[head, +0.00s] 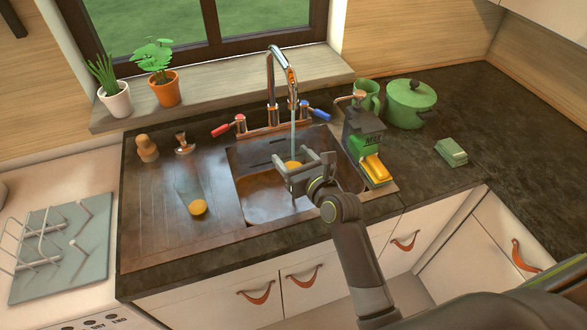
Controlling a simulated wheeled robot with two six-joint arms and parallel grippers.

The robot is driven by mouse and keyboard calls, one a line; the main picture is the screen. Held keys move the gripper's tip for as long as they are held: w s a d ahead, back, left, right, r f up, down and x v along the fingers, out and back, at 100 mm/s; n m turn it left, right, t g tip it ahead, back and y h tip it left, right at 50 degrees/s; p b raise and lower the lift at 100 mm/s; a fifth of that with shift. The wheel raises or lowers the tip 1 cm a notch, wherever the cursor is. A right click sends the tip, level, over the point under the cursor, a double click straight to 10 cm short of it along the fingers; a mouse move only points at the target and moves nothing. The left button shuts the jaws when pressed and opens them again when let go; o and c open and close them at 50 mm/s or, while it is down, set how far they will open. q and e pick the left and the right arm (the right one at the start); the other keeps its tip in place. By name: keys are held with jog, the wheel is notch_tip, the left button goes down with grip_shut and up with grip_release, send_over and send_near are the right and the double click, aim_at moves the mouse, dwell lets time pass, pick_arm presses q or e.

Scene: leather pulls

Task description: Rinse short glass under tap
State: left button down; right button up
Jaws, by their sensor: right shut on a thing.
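My right gripper (303,170) is over the sink (262,208), shut on a small see-through glass with a yellow part (292,165). The jaws hide much of this glass, so its tilt is hard to tell. The chrome tap (281,62) arches over the sink. A thin stream of water (292,132) falls from its spout down to the held glass. The tap has a red handle on the left and a blue handle on the right. My left gripper is not in view.
Another see-through glass with a yellow base (198,207) is on the drainboard (160,222). A dark caddy with a yellow sponge (374,168) stands right of the sink. A green pot (410,104) and green sponge (451,151) are farther right. The right counter is mostly clear.

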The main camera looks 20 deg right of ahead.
jog(key=shift+w+d+f+b, duration=0.15)
jog(key=shift+w+d+b, duration=0.1)
jog(key=shift+w, duration=0.25)
jog(key=shift+w+d+f+b, duration=0.1)
jog(key=shift+w+b, duration=0.15)
jog(key=shift+w, duration=0.25)
jog(key=w+d, duration=0.2)
jog(key=w, duration=0.4)
jog(key=shift+w+f+p, duration=0.3)
jog(key=shift+f+p, duration=0.1)
jog(key=shift+p, duration=0.05)
jog(key=shift+d, duration=0.25)
